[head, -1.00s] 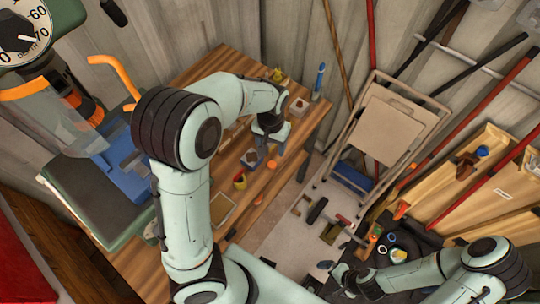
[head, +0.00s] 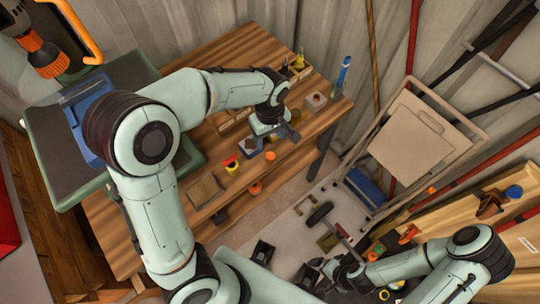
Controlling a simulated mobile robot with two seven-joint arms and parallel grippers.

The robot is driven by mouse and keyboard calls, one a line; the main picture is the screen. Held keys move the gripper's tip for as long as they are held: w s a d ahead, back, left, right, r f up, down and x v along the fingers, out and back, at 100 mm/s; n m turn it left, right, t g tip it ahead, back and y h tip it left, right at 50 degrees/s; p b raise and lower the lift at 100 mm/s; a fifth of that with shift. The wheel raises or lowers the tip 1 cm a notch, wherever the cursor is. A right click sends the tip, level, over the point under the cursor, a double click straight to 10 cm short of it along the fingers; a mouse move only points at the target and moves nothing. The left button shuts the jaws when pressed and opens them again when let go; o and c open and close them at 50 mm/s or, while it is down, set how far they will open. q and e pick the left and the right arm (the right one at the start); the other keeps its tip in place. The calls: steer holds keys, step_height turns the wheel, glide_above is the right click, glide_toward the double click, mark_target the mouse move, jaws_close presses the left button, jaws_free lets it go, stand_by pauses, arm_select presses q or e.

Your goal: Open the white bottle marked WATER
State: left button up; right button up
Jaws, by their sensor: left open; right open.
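I cannot make out a white bottle marked WATER in the head view. My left gripper (head: 274,132) is open, above the wooden workbench (head: 222,152), close to a small dark block-like item (head: 250,146). I cannot tell whether it touches anything. My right gripper (head: 336,276) is open and low at the bottom of the picture, near dark tools on the floor. Nothing shows clearly between its fingers.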

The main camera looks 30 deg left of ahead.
arm_select(q)
glide_above(271, 156)
steer(key=f, duration=0.4)
steer(key=shift+w+a+f, duration=0.2)
steer(key=shift+a+f, duration=0.05)
steer(key=shift+a, duration=0.05)
steer(key=f, duration=0.2)
steer(key=f+b, duration=0.1)
steer(key=f, duration=0.2)
steer(key=shift+s+d+f, duration=0.1)
steer(key=shift+s+d, duration=0.05)
steer(key=shift+d, duration=0.05)
arm_select(e)
steer(key=shift+s+f, duration=0.25)
steer(key=shift+f, duration=0.3)
arm_select(q)
jaws_close()
step_height(271, 156, up, 20)
steer(key=p, duration=0.3)
steer(key=w+d+f+m, duration=0.2)
steer(key=w+f+m, duration=0.9)
steer(key=f, duration=0.1)
steer(key=shift+w+d+f, duration=0.15)
steer(key=shift+w+f, duration=0.15)
arm_select(e)
steer(key=r, duration=0.1)
steer(key=w+r, duration=0.1)
steer(key=r, duration=0.1)
steer(key=shift+w, duration=0.3)
